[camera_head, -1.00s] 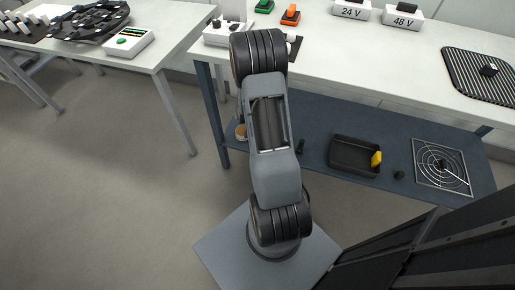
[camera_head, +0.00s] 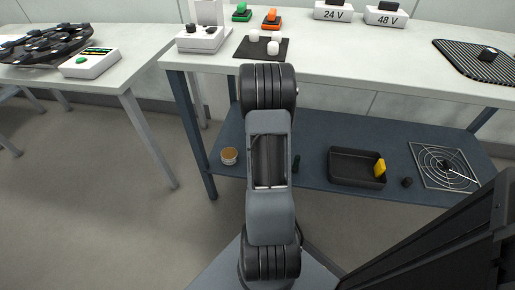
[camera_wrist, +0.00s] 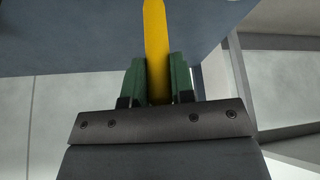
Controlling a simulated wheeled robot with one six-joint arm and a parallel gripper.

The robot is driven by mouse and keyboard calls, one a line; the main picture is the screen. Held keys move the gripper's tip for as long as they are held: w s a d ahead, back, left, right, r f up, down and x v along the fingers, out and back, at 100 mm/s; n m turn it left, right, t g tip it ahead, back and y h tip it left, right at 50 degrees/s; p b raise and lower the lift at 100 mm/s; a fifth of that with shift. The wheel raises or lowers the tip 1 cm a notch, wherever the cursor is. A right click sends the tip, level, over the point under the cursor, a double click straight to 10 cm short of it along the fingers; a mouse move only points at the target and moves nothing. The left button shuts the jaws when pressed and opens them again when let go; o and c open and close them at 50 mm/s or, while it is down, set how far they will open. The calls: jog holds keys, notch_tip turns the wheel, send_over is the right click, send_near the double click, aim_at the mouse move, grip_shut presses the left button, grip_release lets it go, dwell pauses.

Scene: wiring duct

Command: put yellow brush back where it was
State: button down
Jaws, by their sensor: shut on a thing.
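In the wrist view, the green fingers of my gripper (camera_wrist: 157,85) are shut on a long yellow piece, which I take to be the yellow brush (camera_wrist: 155,35). It extends up out of the top of the picture, so its far end is hidden. A dark blue surface lies behind it. Another yellow item (camera_head: 380,168) stands at the right end of a black tray (camera_head: 345,182) on the lower shelf (camera_head: 320,130).
Above, the white bench (camera_head: 370,55) carries a black mat (camera_head: 245,48) with white pieces. A side table (camera_head: 110,90) stands left.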

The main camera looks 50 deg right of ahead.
notch_tip(320, 180, down, 5)
jog(key=shift+r+b, duration=0.2)
jog(key=shift+b, duration=0.7)
jog(key=c, duration=1)
grip_release()
jog(key=shift+o, duration=0.2)
jog(key=shift+r, duration=0.1)
jog(key=shift+r, duration=0.1)
jog(key=p+v, duration=0.5)
jog(key=v, duration=0.7)
jog(key=a+r+n+y, duration=0.1)
jog(key=a+r+n, duration=0.15)
jog(key=a, duration=0.35)
jog(key=w+a+r+n, duration=0.1)
jog(key=a+r, duration=0.3)
jog(key=a, duration=0.3)
jog(key=a+r+n+y, duration=0.1)
jog(key=a+r, duration=0.2)
jog(key=a, duration=0.3)
jog(key=s+a+r+n+g+y, duration=0.1)
jog(key=s+a+r+n, duration=0.3)
jog(key=s+a, duration=0.4)
jog(key=a, duration=0.4)
